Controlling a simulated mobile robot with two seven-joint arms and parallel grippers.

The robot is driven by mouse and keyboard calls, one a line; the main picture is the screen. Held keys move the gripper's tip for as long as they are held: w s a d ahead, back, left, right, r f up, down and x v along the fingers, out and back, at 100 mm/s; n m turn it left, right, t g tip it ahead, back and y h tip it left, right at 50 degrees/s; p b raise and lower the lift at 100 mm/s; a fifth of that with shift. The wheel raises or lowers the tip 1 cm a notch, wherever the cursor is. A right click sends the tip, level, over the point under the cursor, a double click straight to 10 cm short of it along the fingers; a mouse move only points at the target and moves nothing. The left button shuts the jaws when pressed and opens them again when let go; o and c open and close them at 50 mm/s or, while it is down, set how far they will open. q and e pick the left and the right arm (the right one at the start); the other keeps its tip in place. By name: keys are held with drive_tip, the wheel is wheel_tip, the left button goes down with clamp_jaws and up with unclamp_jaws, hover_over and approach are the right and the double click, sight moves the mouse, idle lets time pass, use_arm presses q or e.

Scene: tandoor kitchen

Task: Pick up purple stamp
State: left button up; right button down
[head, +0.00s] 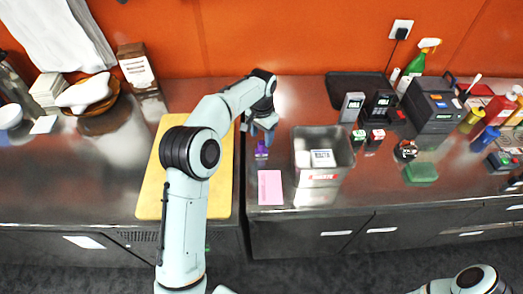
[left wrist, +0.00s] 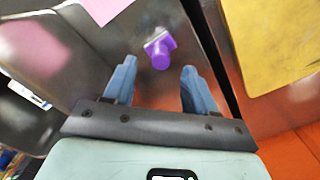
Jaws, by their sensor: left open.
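The purple stamp (head: 261,150) stands on the metal counter, just left of the metal bin and behind a pink pad. In the left wrist view the purple stamp (left wrist: 159,50) lies ahead of the fingertips, roughly between their lines. My left gripper (head: 262,128) is over the counter just behind the stamp; its blue fingers (left wrist: 156,75) are open with nothing between them. Part of my right arm shows at the bottom right, but its gripper is out of view.
A metal bin (head: 323,190) with a white-labelled item inside stands right of the stamp. The pink pad (head: 270,187) lies in front. A yellow board (head: 152,190) lies left, under my arm.

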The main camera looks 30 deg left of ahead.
sight(261, 142)
use_arm(q)
wheel_tip(261, 142, down, 5)
drive_tip(key=shift+r, duration=0.1)
use_arm(e)
drive_tip(key=shift+s+f, duration=0.25)
drive_tip(key=shift+f, duration=0.05)
use_arm(q)
clamp_jaws()
drive_tip(key=shift+r, duration=0.15)
